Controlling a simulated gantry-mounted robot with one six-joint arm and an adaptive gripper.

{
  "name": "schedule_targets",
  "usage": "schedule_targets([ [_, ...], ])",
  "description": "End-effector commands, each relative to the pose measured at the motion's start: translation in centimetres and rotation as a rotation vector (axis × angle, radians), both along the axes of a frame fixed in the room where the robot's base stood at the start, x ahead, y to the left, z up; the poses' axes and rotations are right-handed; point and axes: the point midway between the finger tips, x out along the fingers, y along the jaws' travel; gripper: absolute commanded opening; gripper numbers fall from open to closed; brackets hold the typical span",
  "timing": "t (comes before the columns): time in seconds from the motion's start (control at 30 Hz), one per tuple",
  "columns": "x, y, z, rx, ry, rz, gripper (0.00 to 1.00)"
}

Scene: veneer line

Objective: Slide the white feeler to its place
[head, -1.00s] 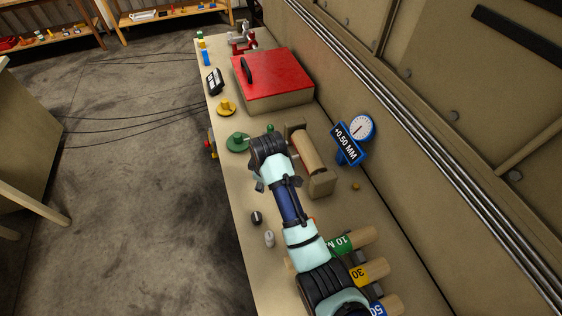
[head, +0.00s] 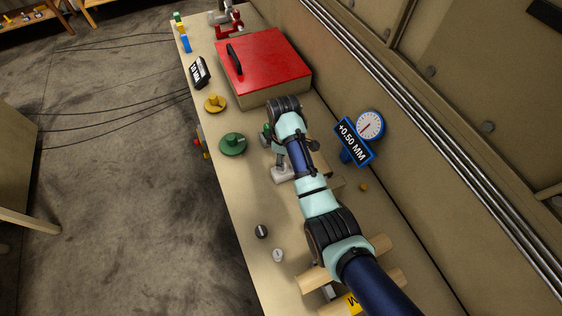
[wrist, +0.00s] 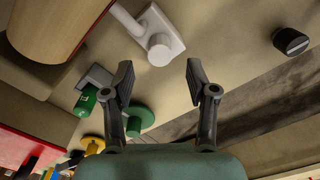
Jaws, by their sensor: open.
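The white feeler (wrist: 165,42) shows in the wrist view as a pale block with a round knob and a rod reaching toward the wooden roller (wrist: 52,25). In the head view the white feeler (head: 282,174) sits on the bench, partly hidden by my arm. My gripper (wrist: 160,72) is open and empty. In the wrist view its fingertips lie just below the feeler's knob, one to each side, with nothing between them; I cannot tell the height gap. In the head view my arm hides most of the gripper and the roller.
A green disc (head: 233,145) and yellow disc (head: 215,104) lie left. A red-lidded box (head: 264,66) stands beyond, a blue gauge reading +0.50 MM (head: 354,141) at right. Black (head: 261,231) and white (head: 278,255) knobs are nearer.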

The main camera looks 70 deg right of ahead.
Motion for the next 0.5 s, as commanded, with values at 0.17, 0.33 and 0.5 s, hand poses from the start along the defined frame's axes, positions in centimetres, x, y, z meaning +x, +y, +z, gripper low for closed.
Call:
schedule_targets([
  [0.17, 0.0, 0.1, -3.6, 0.002, 0.001, 0.000, 0.57],
  [0.33, 0.0, 0.0, -6.0, 0.000, 0.000, 0.000, 0.57],
  [0.5, 0.0, 0.0, -6.7, -0.001, 0.000, 0.000, 0.57],
])
